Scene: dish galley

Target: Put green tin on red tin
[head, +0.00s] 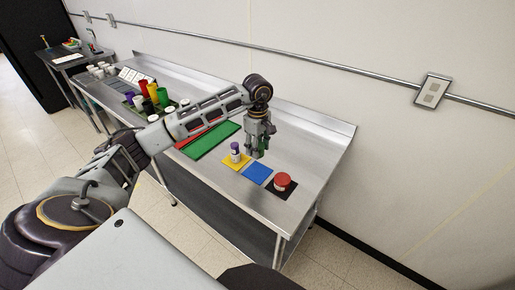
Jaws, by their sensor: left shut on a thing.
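The red tin (283,180) stands upright on a black mat (290,188) near the right front of the steel table. My left gripper (257,153) is above the table, behind and to the left of the red tin, pointing down. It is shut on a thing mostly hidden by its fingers. This appears to be the green tin, as I see no green tin standing elsewhere on the table. The held thing is apart from the red tin. My right gripper is not in view.
A blue mat (257,174) lies bare beside the red tin. A purple-topped white container (235,149) stands on a yellow mat (237,163). A green mat (211,142) lies further left. Several coloured cups (153,92) stand beyond my arm. The table's right end (325,165) is clear.

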